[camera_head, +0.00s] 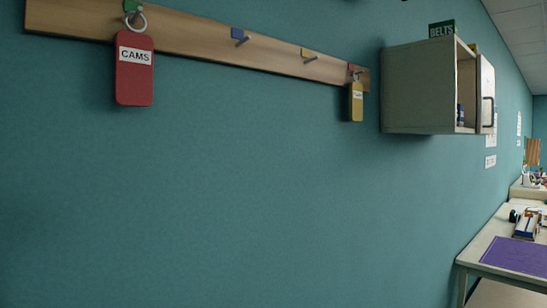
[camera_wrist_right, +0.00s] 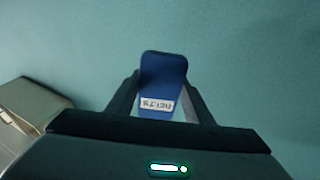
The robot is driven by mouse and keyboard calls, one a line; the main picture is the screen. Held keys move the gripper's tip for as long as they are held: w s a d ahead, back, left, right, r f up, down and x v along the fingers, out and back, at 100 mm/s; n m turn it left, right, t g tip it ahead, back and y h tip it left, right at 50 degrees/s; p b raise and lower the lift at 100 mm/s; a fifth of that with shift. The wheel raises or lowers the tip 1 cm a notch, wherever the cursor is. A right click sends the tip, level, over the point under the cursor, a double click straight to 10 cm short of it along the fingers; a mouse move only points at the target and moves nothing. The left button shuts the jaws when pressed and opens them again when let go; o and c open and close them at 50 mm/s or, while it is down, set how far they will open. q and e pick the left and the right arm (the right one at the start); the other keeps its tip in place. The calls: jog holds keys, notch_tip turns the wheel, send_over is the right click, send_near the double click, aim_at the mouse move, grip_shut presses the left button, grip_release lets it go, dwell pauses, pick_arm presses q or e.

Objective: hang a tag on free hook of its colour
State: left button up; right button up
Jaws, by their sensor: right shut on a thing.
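My right gripper (camera_wrist_right: 165,105) is shut on a blue tag (camera_wrist_right: 163,72) with a white label, seen in the right wrist view in front of the wall. The label reads upside down there and looks like BELTS. In the head view a wooden rail (camera_head: 190,38) carries hooks with coloured patches. The blue-patched hook (camera_head: 240,38) and the yellow-patched hook (camera_head: 308,57) are bare. A red tag (camera_head: 135,80) marked CAMS hangs by its ring on the green-patched hook (camera_head: 132,9). A yellow tag (camera_head: 356,103) hangs on the red-patched hook (camera_head: 354,70). My left gripper is not in view.
A grey wall cabinet (camera_head: 418,88) with a BELTS sign (camera_head: 441,29) and an open door (camera_head: 486,95) juts out right of the rail. A table (camera_head: 485,245) with a purple mat (camera_head: 517,256) stands at lower right. The wall below the rail is clear.

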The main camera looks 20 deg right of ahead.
jog(key=w+r+n+y+p, duration=0.25)
jog(key=w+r+p, duration=0.25)
jog(key=w+r, duration=0.9)
jog(key=n+g+y+p, duration=0.1)
jog(key=y+p, duration=0.3)
jog(key=p, duration=0.6)
send_near(232, 86)
jog(key=s+d+r, duration=0.1)
jog(key=s+r, duration=0.2)
jog(key=s, duration=0.1)
jog(key=shift+w+d, duration=0.1)
jog(key=shift+d, duration=0.1)
jog(key=shift+w, duration=0.2)
jog(key=shift+w+a+f, duration=0.1)
jog(key=shift+w+a, duration=0.4)
jog(key=shift+w, duration=0.75)
jog(key=shift+w+a+f, duration=0.15)
jog(key=shift+w+a, duration=0.3)
jog(key=shift+w, duration=0.8)
jog(key=shift+w+a+f, duration=0.1)
jog(key=shift+w+a, duration=0.4)
jog(key=shift+w, duration=0.75)
jog(key=shift+w+a+f+b, duration=0.2)
jog(key=shift+w+f+b, duration=0.25)
jog(key=shift+w, duration=0.3)
